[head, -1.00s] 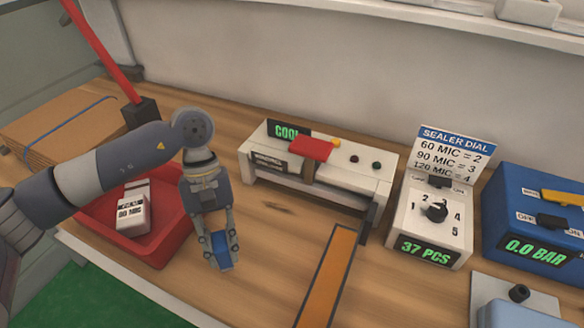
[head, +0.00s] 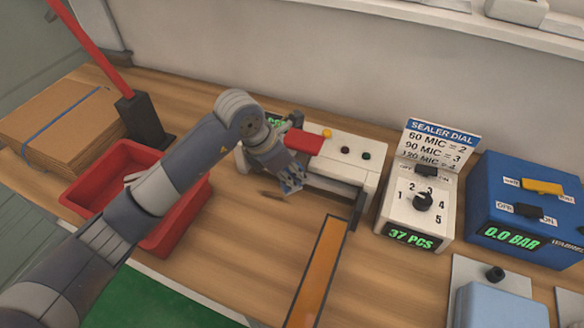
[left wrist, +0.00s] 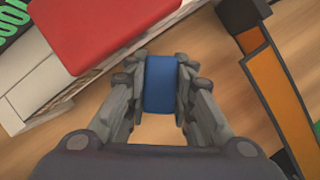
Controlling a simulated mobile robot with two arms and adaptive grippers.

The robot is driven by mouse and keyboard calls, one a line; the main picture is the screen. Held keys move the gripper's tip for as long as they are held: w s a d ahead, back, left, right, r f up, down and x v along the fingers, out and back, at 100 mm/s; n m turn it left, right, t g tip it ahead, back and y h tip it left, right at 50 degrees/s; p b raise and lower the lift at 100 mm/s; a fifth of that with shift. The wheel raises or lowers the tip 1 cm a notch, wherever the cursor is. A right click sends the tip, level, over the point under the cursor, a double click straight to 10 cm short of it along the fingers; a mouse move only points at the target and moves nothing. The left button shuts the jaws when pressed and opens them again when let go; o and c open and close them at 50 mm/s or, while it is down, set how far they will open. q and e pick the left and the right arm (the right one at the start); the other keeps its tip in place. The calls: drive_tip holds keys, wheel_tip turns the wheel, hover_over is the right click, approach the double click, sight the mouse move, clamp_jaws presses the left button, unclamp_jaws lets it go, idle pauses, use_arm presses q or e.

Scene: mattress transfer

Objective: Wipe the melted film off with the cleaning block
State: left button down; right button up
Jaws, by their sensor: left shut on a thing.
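My left gripper (head: 290,183) is shut on a small blue block (left wrist: 160,84), seen between its fingers in the left wrist view. It hangs just in front of the white sealer (head: 340,154), close to the sealer's front edge and its red handle (head: 304,141). I cannot tell whether the block touches the sealer. The red handle (left wrist: 98,28) is also in the left wrist view. My arm covers the left part of the sealer, including most of its green display. My right gripper is not in view.
A red bin (head: 183,222) and stacked cardboard (head: 55,125) stand at left. An orange strip (head: 320,270) lies in front of the sealer. The dial box (head: 413,205) and blue pressure box (head: 530,205) stand at right. Table space left of the orange strip is clear.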

use_arm(q)
drive_tip(key=shift+w+f, duration=0.1)
drive_tip(key=shift+f, duration=0.05)
drive_tip(key=shift+f+b, duration=0.65)
drive_tip(key=shift+f, duration=0.3)
wheel_tip(320, 180, down, 3)
drive_tip(key=shift+f+b, duration=0.2)
drive_tip(key=shift+b, duration=0.75)
drive_tip(key=shift+f, duration=0.15)
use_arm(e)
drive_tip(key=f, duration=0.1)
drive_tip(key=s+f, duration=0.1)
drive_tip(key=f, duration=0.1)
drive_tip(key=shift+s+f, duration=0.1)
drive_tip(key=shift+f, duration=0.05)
use_arm(q)
drive_tip(key=shift+f+b, duration=0.9)
drive_tip(key=shift+f, duration=0.1)
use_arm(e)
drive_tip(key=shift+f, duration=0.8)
